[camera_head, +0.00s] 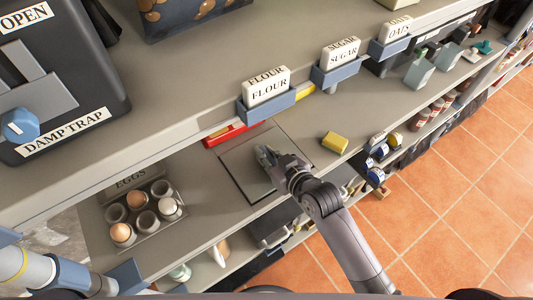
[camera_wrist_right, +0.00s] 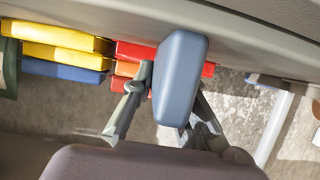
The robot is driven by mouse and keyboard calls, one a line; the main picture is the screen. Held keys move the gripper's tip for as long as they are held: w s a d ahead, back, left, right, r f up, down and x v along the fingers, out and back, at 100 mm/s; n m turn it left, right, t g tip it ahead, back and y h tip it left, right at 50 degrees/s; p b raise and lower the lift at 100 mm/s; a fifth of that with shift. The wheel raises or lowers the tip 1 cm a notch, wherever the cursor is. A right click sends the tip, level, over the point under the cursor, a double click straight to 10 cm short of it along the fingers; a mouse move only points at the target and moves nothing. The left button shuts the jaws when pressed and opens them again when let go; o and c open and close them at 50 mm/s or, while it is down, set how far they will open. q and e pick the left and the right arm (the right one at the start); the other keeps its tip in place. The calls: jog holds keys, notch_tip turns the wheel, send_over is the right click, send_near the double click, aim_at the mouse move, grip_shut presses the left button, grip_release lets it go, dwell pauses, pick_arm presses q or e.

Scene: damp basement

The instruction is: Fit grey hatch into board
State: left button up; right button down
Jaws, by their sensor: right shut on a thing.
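A flat grey square panel (camera_head: 236,170), which looks like the grey hatch, lies at the level of the lower shelf in the head view, edged by dark lines. I cannot tell its frame or board apart from the shelf there. My right gripper (camera_head: 268,155) is over the panel's middle and hides part of it. In the right wrist view, my right gripper (camera_wrist_right: 168,100) is shut on a blue-grey rounded block (camera_wrist_right: 181,75), which looks like the hatch's handle. Where the block joins the panel is hidden.
An egg tray (camera_head: 151,222) stands left of the panel and a yellow block (camera_head: 334,142) lies right of it. A red item (camera_head: 226,134) lies behind. The upper shelf carries a flour holder (camera_head: 266,104) close above. A dark damp trap box (camera_head: 95,75) stands at left.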

pick_arm(q)
jog(key=shift+d, duration=0.35)
pick_arm(e)
jog(key=shift+f, duration=0.3)
jog(key=shift+f, duration=0.15)
jog(key=c, duration=1.6)
grip_release()
pick_arm(q)
jog(key=shift+a, duration=0.15)
jog(key=shift+a, duration=0.1)
jog(key=shift+f+b, duration=0.9)
jog(key=shift+b, duration=0.05)
pick_arm(e)
jog(key=v, duration=1.2)
jog(key=shift+d, duration=0.1)
